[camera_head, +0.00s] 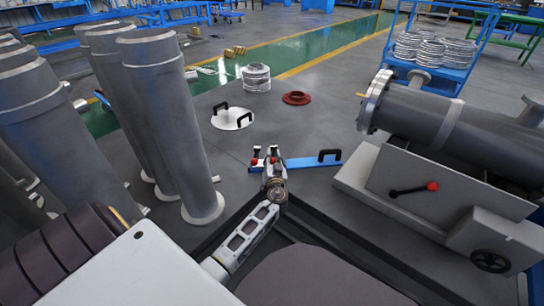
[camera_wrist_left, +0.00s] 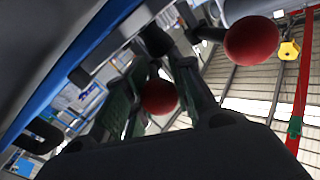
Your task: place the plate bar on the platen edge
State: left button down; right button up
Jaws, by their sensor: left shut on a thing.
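The plate bar (camera_head: 302,162) is a long blue bar with a black handle on its right end, out ahead of me in the head view. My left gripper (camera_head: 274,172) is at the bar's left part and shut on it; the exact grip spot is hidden. In the left wrist view, the blue bar (camera_wrist_left: 88,52) runs diagonally on the left. One red ball knob (camera_wrist_left: 160,97) shows between the left gripper's fingers (camera_wrist_left: 155,85), and a second red knob (camera_wrist_left: 250,40) is at upper right. I cannot pick out the platen edge for certain. My right gripper is not in view.
A grey flanged shell (camera_head: 440,115) lies on a light stand (camera_head: 430,180) with a red-knobbed lever at right. Tall grey pipes (camera_head: 168,115) stand at left.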

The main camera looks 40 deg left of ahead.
pick_arm(q)
jog(key=shift+w+f, duration=0.1)
jog(key=shift+f, duration=0.25)
jog(key=c, duration=1.5)
grip_release()
jog(key=shift+f, duration=0.25)
jog(key=o, duration=0.3)
jog(key=shift+s+d, duration=0.15)
jog(key=shift+s, duration=0.05)
